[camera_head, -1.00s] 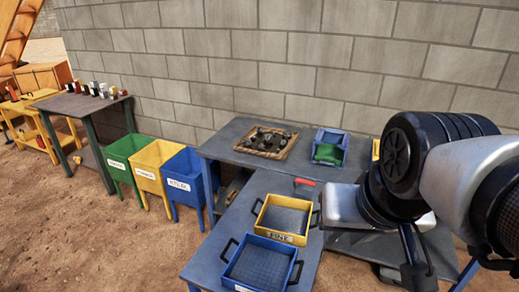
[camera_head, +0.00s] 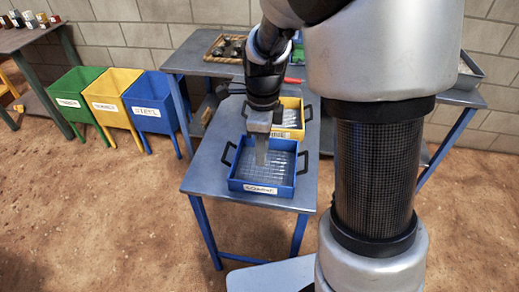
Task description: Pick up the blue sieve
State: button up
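The blue sieve (camera_head: 262,189) is a square tray with a mesh floor, a white label on its front and dark handles on its left and right sides. It sits on the front part of the grey-blue table (camera_head: 206,168). My gripper (camera_head: 262,157) points down over the sieve, in front of its back rim. Its fingertips look to be over or inside the tray; I cannot tell whether they touch it. From this side the fingers overlap, so their opening does not show.
A yellow sieve (camera_head: 292,103) stands right behind the blue one, partly hidden by my arm. Green (camera_head: 80,95), yellow (camera_head: 115,98) and blue bins (camera_head: 152,105) stand to the left. A wooden tray (camera_head: 224,48) lies on the back table. Sandy floor is clear in front.

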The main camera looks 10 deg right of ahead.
jog(key=b, duration=0.1)
send_over(261, 184)
notch_tip(261, 184, down, 8)
notch_tip(261, 184, down, 6)
jog(key=shift+w+r+b, duration=0.15)
jog(key=shift+r+b, duration=0.05)
jog(key=shift+b, duration=0.5)
grip_shut()
dwell(0.9)
